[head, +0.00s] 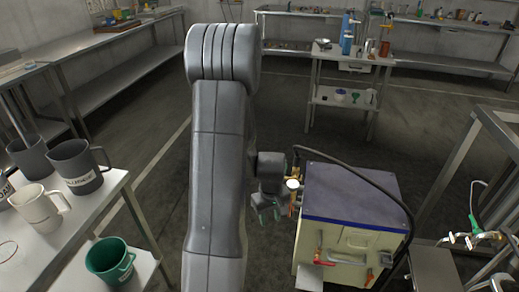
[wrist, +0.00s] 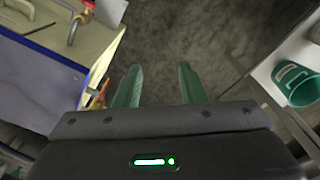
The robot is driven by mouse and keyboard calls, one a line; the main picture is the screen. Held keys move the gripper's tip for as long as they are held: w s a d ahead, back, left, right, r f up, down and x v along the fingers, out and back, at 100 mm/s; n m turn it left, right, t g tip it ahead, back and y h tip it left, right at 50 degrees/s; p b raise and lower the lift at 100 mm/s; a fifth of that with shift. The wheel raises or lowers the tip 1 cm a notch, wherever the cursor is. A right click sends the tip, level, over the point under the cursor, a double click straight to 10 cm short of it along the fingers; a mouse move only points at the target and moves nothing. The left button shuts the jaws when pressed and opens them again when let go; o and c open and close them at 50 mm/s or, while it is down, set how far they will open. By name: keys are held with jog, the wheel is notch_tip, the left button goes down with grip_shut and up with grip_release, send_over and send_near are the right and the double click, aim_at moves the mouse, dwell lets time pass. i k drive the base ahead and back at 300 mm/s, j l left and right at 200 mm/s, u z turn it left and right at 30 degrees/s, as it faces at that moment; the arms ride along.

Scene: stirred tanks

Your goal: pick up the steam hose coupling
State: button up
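A brass fitting with a pale round end (head: 292,184) stands at the left side of a cream cabinet, near the end of a black hose; it looks like the steam hose coupling, but it is small here. My gripper (head: 266,212) hangs just left of it in the head view, apart from it as far as I can tell. In the wrist view my gripper (wrist: 157,85) has its two green fingers spread with only floor between them. I cannot make out the coupling for certain in the wrist view.
The cream cabinet (head: 345,240) has a purple-blue top, red-handled fittings on its front and the black hose (head: 375,180) arching over it. A table with grey mugs (head: 75,165) and a green mug (head: 110,262) below stands left. A steel frame stands right. Open floor lies behind.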

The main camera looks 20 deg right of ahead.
aim_at(297, 160)
jog(key=i+z, duration=0.2)
jog(key=i, duration=0.2)
jog(key=i+j+z, duration=0.2)
jog(key=i, duration=0.2)
jog(key=i+j+z, duration=0.15)
jog(key=i, duration=0.25)
jog(key=i+z, duration=0.7)
jog(key=i, duration=0.1)
